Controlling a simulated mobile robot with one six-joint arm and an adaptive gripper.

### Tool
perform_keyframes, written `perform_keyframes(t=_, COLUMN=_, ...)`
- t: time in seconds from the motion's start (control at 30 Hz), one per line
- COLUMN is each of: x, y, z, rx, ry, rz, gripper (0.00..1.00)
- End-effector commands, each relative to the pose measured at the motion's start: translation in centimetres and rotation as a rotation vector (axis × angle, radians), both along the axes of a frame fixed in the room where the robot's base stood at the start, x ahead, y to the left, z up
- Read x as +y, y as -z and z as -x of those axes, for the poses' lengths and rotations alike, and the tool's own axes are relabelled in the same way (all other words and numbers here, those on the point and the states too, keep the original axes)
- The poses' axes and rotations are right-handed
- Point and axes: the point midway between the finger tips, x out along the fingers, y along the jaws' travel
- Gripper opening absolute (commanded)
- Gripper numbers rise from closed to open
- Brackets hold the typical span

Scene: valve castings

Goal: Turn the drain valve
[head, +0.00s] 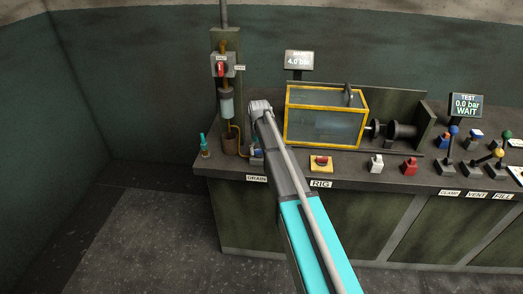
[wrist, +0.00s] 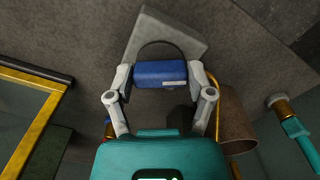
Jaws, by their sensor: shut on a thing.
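In the wrist view, my gripper (wrist: 159,78) has its two grey fingers closed on the left and right ends of a blue handle (wrist: 160,71). The handle appears to belong to the drain valve, as it sits behind the DRAIN label (head: 257,178) at the bench's left end. A grey block (wrist: 166,32) and a dark ring show beyond the handle. In the head view, my arm hides most of the gripper and valve; only a bit of the valve (head: 256,153) shows beside the arm. How far the handle is turned cannot be told.
A brown cup (head: 231,145) stands close left of the valve, with a copper pipe beside it. A teal-topped fitting (head: 204,147) stands further left. The yellow-framed box (head: 326,145) is close right of my arm. A red switch (head: 221,69) is on the post above.

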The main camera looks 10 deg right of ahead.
Motion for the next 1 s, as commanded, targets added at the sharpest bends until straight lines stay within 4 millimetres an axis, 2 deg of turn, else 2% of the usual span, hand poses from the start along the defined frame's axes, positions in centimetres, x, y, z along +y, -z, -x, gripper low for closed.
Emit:
perform_keyframes(t=0.5, x=0.16, y=-0.07, z=-0.47, rx=-0.007, ry=0.425, rz=-0.006, gripper=0.21)
perform_keyframes(t=0.73, x=0.06, y=-0.07, z=-0.49, rx=-0.007, ry=0.513, rz=-0.005, gripper=0.21)
perform_keyframes(t=1.0, x=-0.05, y=-0.07, z=-0.50, rx=-0.007, ry=0.536, rz=-0.004, gripper=0.21)
